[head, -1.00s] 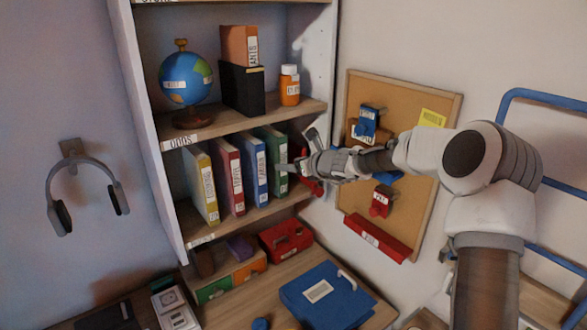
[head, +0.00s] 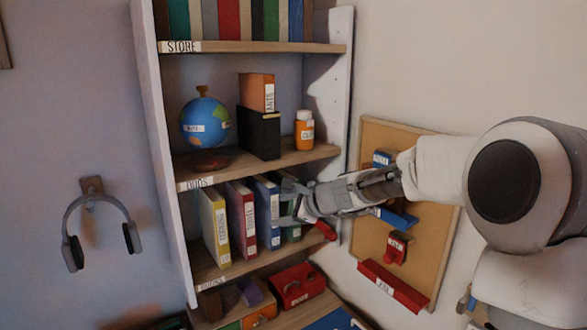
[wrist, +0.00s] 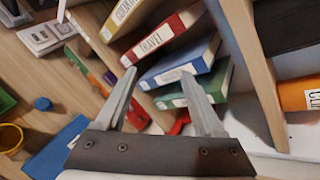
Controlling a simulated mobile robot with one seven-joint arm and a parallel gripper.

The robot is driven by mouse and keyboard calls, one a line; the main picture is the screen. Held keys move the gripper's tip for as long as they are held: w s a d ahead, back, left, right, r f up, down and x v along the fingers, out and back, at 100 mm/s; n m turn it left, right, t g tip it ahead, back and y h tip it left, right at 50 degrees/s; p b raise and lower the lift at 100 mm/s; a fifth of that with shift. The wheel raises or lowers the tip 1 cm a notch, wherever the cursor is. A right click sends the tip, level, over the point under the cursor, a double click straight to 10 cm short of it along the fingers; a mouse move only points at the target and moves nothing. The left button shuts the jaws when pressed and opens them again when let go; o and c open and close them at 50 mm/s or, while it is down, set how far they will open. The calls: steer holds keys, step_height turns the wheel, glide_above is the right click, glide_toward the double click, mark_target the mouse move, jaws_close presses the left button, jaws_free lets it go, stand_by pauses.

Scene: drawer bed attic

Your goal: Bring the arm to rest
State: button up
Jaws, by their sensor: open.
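My arm reaches in from the right in the head view, in front of the bookcase's right side. My gripper (head: 284,204) is open, with its fingers pointing left toward the row of binders. It covers much of the green binder (head: 291,235) and overlaps the edge of the blue binder (head: 265,210). In the wrist view the two fingers (wrist: 158,74) are spread with nothing held between them. Beyond them are the red binder (wrist: 162,35), the blue binder (wrist: 182,64) and the green binder (wrist: 200,88). I cannot tell whether a fingertip touches a binder.
A yellow binder (head: 214,228) stands at the row's left. The shelf above holds a globe (head: 205,123), a black box (head: 259,134) and an orange bottle (head: 304,131). A corkboard (head: 440,240) hangs behind my arm, with a red tray (head: 392,286). Headphones (head: 101,230) hang left.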

steer(key=s+d+r+n+g+h, duration=0.1)
steer(key=s+d+r+n+h, duration=0.1)
steer(key=s+n, duration=0.7)
steer(key=s+d+r+n+g+h, duration=0.15)
steer(key=s+n, duration=0.25)
steer(key=s, duration=0.8)
steer(key=s+d+f+n+h, duration=0.3)
steer(key=s+d+n+h, duration=0.1)
steer(key=s+d, duration=0.9)
steer(key=s+n, duration=0.1)
steer(key=s, duration=0.2)
steer(key=shift+s+f+g, duration=0.15)
steer(key=shift+s+g, duration=0.05)
steer(key=shift+g, duration=0.15)
